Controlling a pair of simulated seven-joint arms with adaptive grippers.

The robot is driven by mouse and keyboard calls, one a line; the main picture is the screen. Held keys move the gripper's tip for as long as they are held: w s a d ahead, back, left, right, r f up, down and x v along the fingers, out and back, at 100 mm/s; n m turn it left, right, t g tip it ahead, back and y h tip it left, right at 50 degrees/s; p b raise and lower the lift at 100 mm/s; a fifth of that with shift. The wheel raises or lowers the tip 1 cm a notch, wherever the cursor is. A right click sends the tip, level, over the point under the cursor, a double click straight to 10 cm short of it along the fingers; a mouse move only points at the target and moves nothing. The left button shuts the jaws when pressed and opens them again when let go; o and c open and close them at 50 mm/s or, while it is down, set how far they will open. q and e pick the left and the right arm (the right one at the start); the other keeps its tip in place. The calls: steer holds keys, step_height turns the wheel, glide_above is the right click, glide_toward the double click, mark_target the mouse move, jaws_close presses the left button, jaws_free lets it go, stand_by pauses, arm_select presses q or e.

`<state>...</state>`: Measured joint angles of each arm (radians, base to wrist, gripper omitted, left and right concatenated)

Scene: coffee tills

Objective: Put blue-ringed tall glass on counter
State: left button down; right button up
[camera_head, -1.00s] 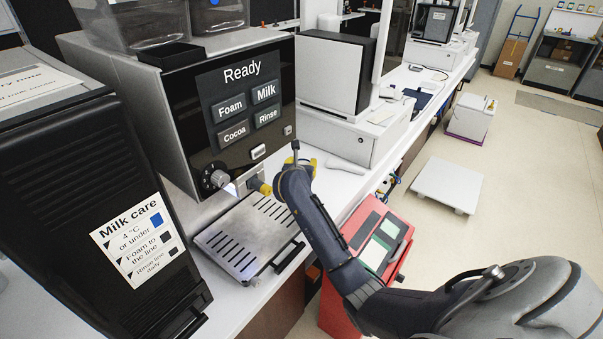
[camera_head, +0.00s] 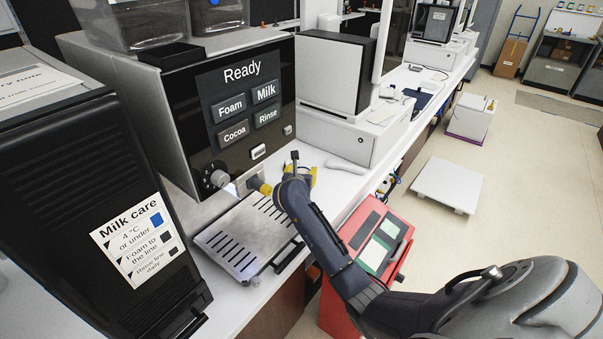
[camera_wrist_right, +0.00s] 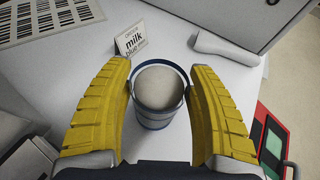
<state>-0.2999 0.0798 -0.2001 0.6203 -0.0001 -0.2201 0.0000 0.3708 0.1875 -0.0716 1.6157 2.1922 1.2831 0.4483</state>
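The blue-ringed tall glass (camera_wrist_right: 157,115) shows in the right wrist view, with a blue rim and a pale beige top inside. My right gripper (camera_wrist_right: 160,72) has its yellow fingers on both sides of the glass, close against its rim. It appears shut on the glass; its base is not clear, so I cannot tell whether it rests on the counter. In the head view my right gripper (camera_head: 304,176) is over the white counter (camera_head: 338,188), right of the drip tray; my wrist hides the glass. My left gripper is not in view.
A milk card (camera_wrist_right: 134,37) stands on the counter beyond the glass, near a white handset (camera_head: 345,165). The drinks machine (camera_head: 232,110) and drip tray (camera_head: 245,240) are to the left. A red till (camera_head: 370,240) is at the right.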

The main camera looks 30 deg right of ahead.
steer(key=shift+o, duration=1.2)
steer(key=shift+r, duration=0.2)
steer(key=v, duration=1.2)
steer(key=shift+f, duration=0.1)
